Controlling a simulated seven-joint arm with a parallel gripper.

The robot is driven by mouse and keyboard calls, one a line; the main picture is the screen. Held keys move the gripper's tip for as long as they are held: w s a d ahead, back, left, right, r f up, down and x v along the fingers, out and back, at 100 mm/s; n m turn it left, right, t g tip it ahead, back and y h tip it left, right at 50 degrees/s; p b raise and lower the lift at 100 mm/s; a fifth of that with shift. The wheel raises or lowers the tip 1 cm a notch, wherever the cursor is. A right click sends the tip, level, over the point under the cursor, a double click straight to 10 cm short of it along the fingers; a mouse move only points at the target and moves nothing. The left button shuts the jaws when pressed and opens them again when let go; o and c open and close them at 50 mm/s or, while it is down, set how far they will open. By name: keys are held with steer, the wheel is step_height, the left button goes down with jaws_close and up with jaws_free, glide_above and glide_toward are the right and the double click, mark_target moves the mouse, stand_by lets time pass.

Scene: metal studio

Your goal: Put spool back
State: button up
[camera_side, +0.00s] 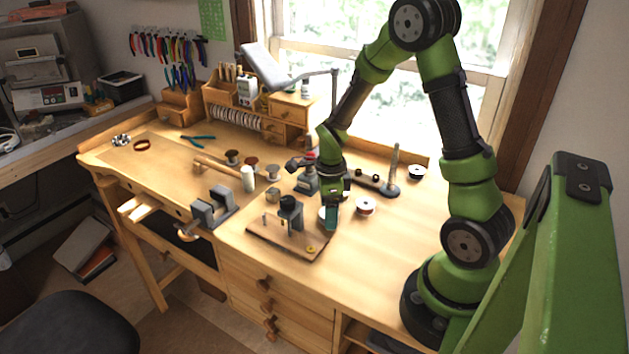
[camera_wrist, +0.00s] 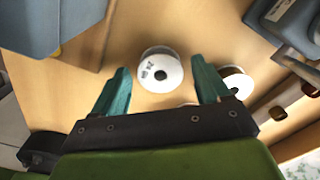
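My gripper (camera_wrist: 163,82) is open in the wrist view, its two teal fingers spread wide. A white spool (camera_wrist: 160,72) with a dark centre hole and small print lies ahead, in the gap between the fingertips, with room on both sides. In the side view, my gripper (camera_side: 331,216) points down low over the bench, and a white spool (camera_side: 322,213) shows partly behind it. A white-flanged spool with reddish wire (camera_side: 366,207) stands to its right. Another spool (camera_side: 417,172) is farther right, beside a dark stand with an upright post (camera_side: 395,168).
A wooden board with a small black-topped tool (camera_side: 290,215) lies just left of my gripper. A grey vise (camera_side: 212,206), a mallet (camera_side: 246,177) and several small spools are farther left. The bench (camera_side: 365,260) is clear at front right.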

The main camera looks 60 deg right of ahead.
step_height(320, 180, up, 12)
steer(key=s+a+r+n+t+y, duration=0.1)
steer(key=s+a+r+n+t, duration=0.2)
steer(key=n, duration=0.9)
steer(key=s+a+r+n+t+y, duration=0.1)
steer(key=s+a+r+n+t, duration=0.3)
steer(key=a+r+n, duration=0.4)
steer(key=s+a+n, duration=0.1)
steer(key=a+n, duration=0.2)
steer(key=n, duration=0.1)
steer(key=shift+a+r+n, duration=0.35)
steer(key=shift+a+n, duration=0.05)
